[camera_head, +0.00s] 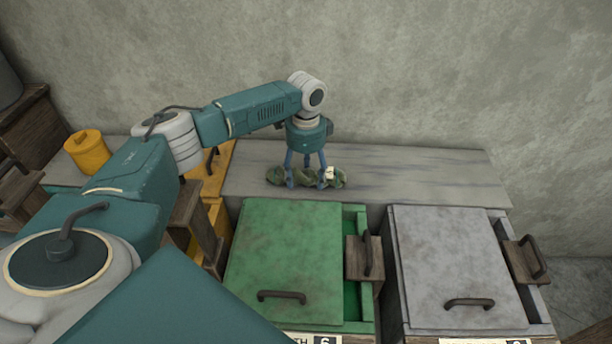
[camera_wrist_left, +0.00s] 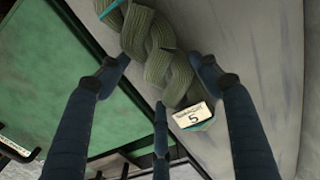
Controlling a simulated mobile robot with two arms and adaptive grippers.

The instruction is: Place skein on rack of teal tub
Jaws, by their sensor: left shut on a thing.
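A twisted dark-green skein (camera_head: 335,181) with a pale tag is at the grey ledge behind the tubs. In the left wrist view the skein (camera_wrist_left: 160,58) is a thick braided hank with teal ties, and its tag (camera_wrist_left: 193,115) reads 5. My left gripper (camera_head: 306,184) points down over the skein's middle, shut on it with blue-grey fingers around it. Whether the skein touches the ledge is hard to tell. My right gripper is not in view.
A grey-lidded tub (camera_head: 450,255) stands right of the green one. Dark wooden blocks with handles sit at the right sides of both. A yellow tub (camera_head: 213,182) is partly behind my left arm, and a yellow bucket (camera_head: 86,152) stands at left. The ledge (camera_head: 430,175) is clear on the right.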

